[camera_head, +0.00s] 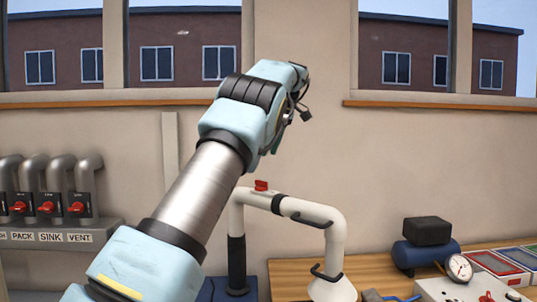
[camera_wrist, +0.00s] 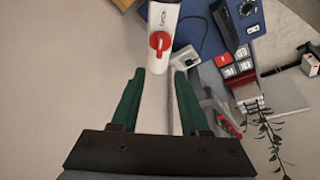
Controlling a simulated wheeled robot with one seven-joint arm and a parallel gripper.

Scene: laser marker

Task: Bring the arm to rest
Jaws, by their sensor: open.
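My arm (camera_head: 195,190) is raised and stretches from the bottom left to the upper middle of the head view. In that view my gripper is mostly hidden behind the wrist. In the wrist view my gripper (camera_wrist: 159,76) shows two green fingers set apart with nothing between them. A white pipe with a red knob (camera_wrist: 158,41) lies beyond the fingertips in the wrist view, and I cannot tell how far off it is.
A white bent pipe (camera_head: 335,237) with a red handle (camera_head: 261,185) stands below my wrist. Labelled red valves (camera_head: 46,207) line the left wall. The wooden bench (camera_head: 378,268) holds a blue tank (camera_head: 425,254), a gauge (camera_head: 459,267) and trays (camera_head: 497,264).

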